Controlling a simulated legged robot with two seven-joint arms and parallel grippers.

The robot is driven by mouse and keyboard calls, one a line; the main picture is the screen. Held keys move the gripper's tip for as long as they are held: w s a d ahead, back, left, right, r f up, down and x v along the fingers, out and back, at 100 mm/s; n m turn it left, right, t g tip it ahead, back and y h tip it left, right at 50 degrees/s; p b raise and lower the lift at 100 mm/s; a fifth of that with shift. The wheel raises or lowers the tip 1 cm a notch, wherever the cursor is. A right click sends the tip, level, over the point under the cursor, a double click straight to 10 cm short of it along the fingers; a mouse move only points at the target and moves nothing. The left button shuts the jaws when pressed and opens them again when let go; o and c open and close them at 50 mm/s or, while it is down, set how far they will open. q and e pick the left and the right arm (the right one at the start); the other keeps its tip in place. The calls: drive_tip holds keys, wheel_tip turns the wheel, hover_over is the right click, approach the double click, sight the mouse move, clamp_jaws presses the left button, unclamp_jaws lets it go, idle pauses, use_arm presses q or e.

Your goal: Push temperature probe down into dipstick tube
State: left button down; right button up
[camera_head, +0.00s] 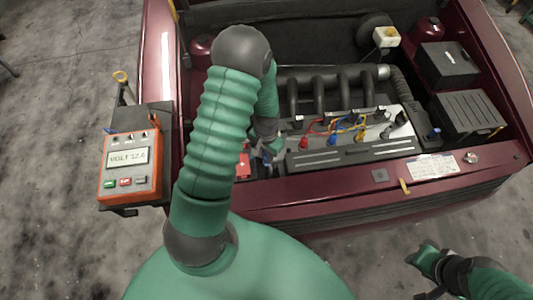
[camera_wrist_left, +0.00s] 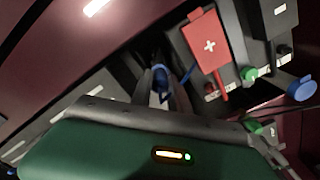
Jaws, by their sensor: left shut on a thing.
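My left gripper (camera_head: 267,157) reaches down into the engine bay beside the engine, mostly hidden behind my own arm. In the left wrist view its fingers (camera_wrist_left: 168,92) are closed around a slim dark piece with a blue part (camera_wrist_left: 160,76), which looks like the temperature probe. The probe's lower end is hidden in shadow. I cannot make out the dipstick tube's mouth or tell whether the probe is inside it. My right gripper (camera_head: 430,290) is at the lower right in front of the car, partly cut off, its jaws unclear.
A red cover with a plus sign (camera_wrist_left: 209,45) is close beside the left gripper. The engine (camera_head: 340,152) carries coloured leads. Floor before the bumper is clear.

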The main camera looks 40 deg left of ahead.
use_arm(q)
drive_tip(key=c, duration=1.2)
unclamp_jaws()
wheel_tip(320, 180, up, 17)
drive_tip(key=shift+f, duration=0.15)
drive_tip(key=shift+f, duration=0.1)
